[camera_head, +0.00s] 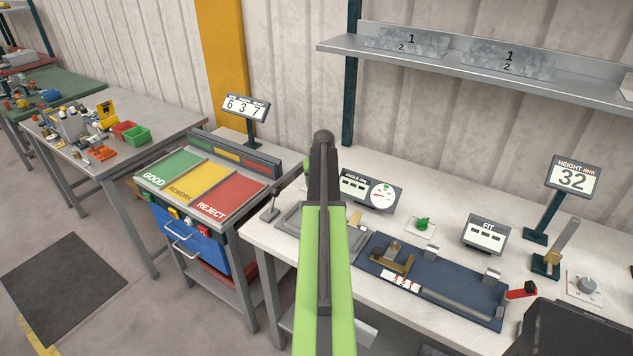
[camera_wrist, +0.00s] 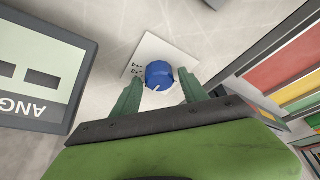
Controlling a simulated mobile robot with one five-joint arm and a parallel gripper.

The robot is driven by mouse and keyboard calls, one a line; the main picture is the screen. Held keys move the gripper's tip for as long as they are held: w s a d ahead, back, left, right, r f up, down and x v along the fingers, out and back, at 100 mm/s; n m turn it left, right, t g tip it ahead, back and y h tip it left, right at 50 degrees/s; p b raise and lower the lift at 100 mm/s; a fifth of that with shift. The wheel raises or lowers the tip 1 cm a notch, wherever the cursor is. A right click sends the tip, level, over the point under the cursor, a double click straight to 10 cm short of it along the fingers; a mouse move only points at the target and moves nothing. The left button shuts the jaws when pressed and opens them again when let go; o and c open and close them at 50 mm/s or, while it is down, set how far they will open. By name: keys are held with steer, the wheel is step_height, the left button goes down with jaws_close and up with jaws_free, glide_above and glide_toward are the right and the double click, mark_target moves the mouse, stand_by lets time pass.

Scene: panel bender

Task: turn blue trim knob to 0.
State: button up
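The blue trim knob (camera_wrist: 159,74) sits on a small white plate (camera_wrist: 150,50) in the wrist view. A pale pointer line shows on its lower side, and small dark marks are printed on the plate to its left, too small to read. My gripper (camera_wrist: 160,82) is open, with one green finger on each side of the knob. Narrow gaps seem to show between fingers and knob; I cannot tell how deep the tips reach. In the head view my arm hides the knob and most of my gripper.
The angle display (camera_head: 370,190) stands close by; it also shows in the wrist view (camera_wrist: 40,75). The good/rework/reject sorting tray (camera_head: 205,187) is to the left. A green knob (camera_head: 422,223), the fit display (camera_head: 485,235) and a blue fixture (camera_head: 440,283) are to the right.

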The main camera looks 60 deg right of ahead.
steer(key=shift+o, duration=0.5)
steer(key=p+v, duration=1.6)
steer(key=v, duration=0.1)
steer(key=shift+r, duration=0.2)
steer(key=shift+a, duration=0.1)
